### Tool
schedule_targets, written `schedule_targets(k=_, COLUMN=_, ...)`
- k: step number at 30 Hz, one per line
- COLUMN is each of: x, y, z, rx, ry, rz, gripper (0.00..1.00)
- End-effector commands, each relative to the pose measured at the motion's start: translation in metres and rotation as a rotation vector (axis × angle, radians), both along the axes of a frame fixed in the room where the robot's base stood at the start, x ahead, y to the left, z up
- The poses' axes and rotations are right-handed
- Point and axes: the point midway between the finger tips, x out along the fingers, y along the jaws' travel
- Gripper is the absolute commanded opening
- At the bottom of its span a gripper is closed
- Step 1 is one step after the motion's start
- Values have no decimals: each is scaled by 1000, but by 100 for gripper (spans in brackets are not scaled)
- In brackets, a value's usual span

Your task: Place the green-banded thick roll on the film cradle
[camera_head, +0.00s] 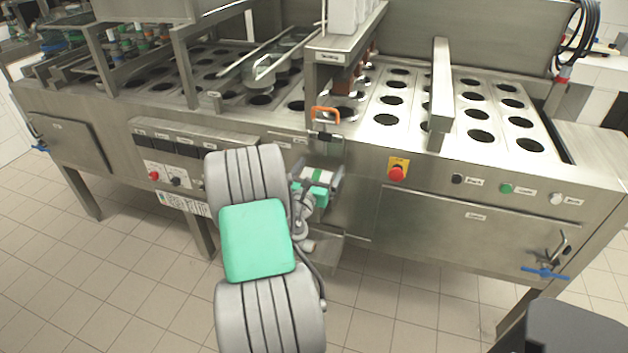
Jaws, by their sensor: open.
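A small white roll with a green band (318,176) shows at the front of the machine, just right of my arm. It lies at a grey metal bracket, which may be the film cradle (338,177). My gripper (311,191) is open right by the roll, partly hidden behind my own arm. At this size I cannot tell whether the roll rests on the bracket or touches a finger.
The steel cup filler (470,185) spans the view, with rows of round holes on top. A red stop button (396,173) is to the right. A low metal ledge (330,250) juts out below.

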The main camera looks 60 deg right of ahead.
Motion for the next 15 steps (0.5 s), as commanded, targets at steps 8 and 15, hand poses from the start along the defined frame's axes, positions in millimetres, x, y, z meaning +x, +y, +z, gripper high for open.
schedule_targets(k=8, x=-9, y=71, z=-3, rx=2, ry=3, rz=6, gripper=99)
schedule_targets(k=15, x=-16, y=103, z=-1, rx=-1, ry=1, rz=2, gripper=99)
